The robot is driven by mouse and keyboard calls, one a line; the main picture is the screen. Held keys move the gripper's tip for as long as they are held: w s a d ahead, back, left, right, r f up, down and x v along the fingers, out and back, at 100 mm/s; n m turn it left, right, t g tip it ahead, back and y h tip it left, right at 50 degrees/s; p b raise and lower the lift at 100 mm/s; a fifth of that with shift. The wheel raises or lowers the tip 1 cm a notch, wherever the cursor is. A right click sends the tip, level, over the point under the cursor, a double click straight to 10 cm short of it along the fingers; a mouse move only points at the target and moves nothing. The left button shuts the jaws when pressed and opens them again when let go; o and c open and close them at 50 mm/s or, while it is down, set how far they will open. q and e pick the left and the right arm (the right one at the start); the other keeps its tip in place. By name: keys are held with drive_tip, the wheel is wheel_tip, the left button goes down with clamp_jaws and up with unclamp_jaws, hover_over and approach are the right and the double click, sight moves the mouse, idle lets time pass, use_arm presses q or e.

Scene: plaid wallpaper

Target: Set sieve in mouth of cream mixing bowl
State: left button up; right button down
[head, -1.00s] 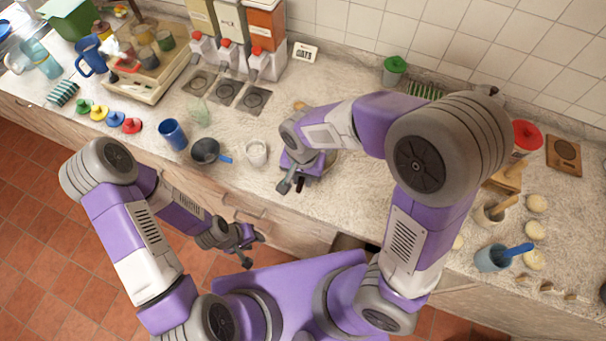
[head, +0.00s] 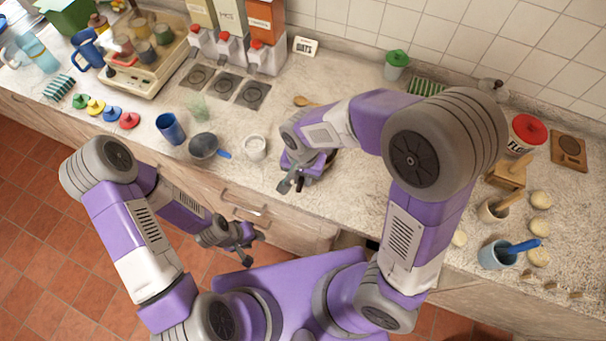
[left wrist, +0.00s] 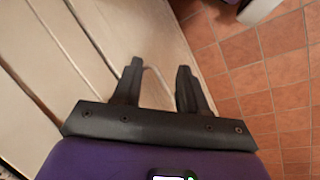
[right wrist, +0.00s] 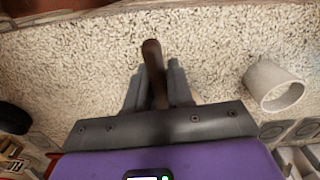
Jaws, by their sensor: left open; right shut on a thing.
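My right gripper (head: 291,187) is above the counter near its front edge, right of a small white cup (head: 254,148). In the right wrist view it is shut on a brown handle (right wrist: 153,62), which sticks out past the fingertips. The other end of that held thing is hidden, so I cannot tell for sure that it is the sieve. A dark round vessel with a blue handle (head: 204,146) lies left of the cup. I cannot pick out the cream mixing bowl; my right arm covers part of the counter. My left gripper (head: 247,247) is open and empty before the drawers.
A blue cup (head: 170,128) and coloured pieces stand to the left. Dispensers (head: 268,45) and an oats sign (head: 305,46) are at the back. Bare counter lies around the white cup.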

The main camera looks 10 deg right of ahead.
drive_tip(key=shift+f, duration=0.2)
drive_tip(key=c, duration=0.9)
unclamp_jaws()
drive_tip(key=shift+r, duration=0.1)
wheel_tip(320, 180, up, 8)
drive_tip(key=shift+f+p, duration=0.25)
drive_tip(key=shift+p, duration=0.6)
